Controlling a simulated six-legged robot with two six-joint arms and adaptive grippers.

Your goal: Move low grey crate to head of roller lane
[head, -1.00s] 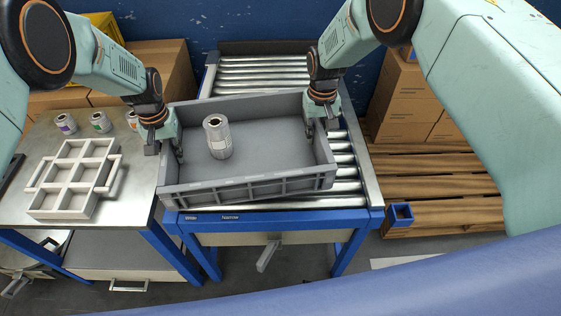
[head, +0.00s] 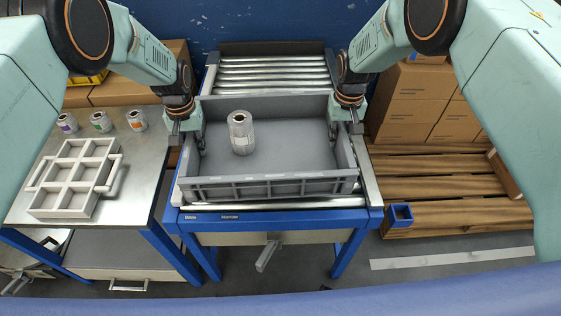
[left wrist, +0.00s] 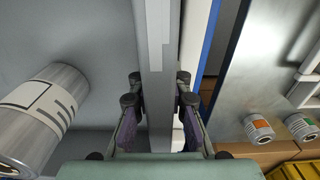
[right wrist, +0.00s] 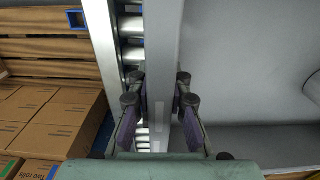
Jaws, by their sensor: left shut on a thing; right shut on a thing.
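The low grey crate (head: 290,165) sits over the near part of the roller lane (head: 265,75), within the blue frame. One grey roll with a white label (head: 241,132) stands upright inside it, toward the left. My left gripper (head: 198,138) is shut on the crate's left wall; the left wrist view shows its fingers either side of the wall (left wrist: 158,70). My right gripper (head: 340,122) is shut on the right wall, which also shows between the fingers in the right wrist view (right wrist: 163,60). I cannot tell whether the crate's base touches the rollers.
A metal table (head: 135,165) at the left holds a white compartment tray (head: 72,180) and several small rolls (head: 102,122). Cardboard boxes (head: 415,100) stand on a wooden pallet (head: 450,190) at the right. The far rollers are clear.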

